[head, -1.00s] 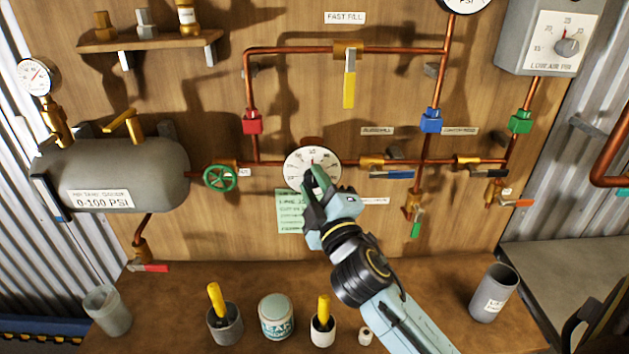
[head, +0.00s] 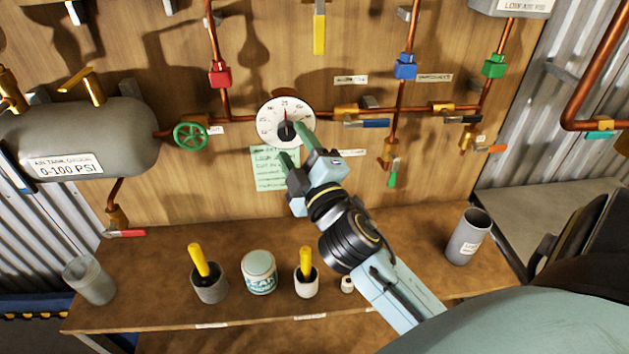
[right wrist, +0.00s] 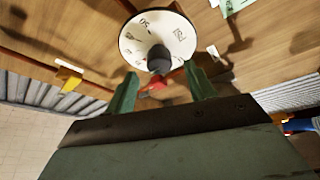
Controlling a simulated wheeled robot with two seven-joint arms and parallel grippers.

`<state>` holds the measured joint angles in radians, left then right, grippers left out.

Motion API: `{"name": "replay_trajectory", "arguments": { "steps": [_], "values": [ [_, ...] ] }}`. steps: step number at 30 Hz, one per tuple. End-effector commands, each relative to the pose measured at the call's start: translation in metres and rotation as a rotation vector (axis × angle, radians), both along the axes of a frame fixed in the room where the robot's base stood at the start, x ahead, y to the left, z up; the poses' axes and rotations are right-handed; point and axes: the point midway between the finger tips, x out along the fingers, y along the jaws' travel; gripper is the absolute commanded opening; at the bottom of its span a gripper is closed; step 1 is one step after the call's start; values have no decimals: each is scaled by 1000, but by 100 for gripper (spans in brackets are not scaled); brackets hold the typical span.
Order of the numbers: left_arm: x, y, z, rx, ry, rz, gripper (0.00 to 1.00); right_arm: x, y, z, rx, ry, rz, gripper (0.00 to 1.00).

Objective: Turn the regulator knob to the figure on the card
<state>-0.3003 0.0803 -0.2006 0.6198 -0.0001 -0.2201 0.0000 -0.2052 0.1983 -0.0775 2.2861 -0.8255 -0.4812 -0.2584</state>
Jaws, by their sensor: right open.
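The regulator dial (head: 272,112) is a white round face with figures, on the wooden panel. Its dark knob (head: 286,131) is at the centre, with the figure 25 near the top. The knob also shows in the right wrist view (right wrist: 158,60). The green card (head: 266,178) is below the dial; my gripper covers part of it and its writing is too small to read. My right gripper (head: 292,143) is open, its fingers in front of the dial's lower part. In the right wrist view, the knob is between and just beyond the fingertips (right wrist: 161,86). My left gripper is out of view.
A green handwheel (head: 190,136) is left of the dial, beside the grey tank (head: 125,125). A blue-handled valve (head: 366,123) is close on the right. Below, the bench (head: 140,275) holds cups, a tin (head: 259,272) and a grey canister (head: 468,236).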

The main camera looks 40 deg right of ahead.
Motion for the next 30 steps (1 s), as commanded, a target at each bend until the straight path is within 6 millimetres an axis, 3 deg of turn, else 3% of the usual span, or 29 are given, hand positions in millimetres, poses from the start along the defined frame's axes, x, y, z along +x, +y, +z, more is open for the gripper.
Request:
{"name": "replay_trajectory", "arguments": {
  "steps": [6,11,12,19,30],
  "values": [
    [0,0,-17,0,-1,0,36,-47,10,-14,4,3,0,54],
    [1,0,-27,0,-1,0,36,-76,15,-19,3,3,0,54],
    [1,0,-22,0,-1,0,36,-79,16,-18,4,3,-3,54],
    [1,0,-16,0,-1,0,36,-95,19,-19,2,0,0,54],
    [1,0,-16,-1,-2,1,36,-98,20,-20,0,0,1,54]
  ]
}}
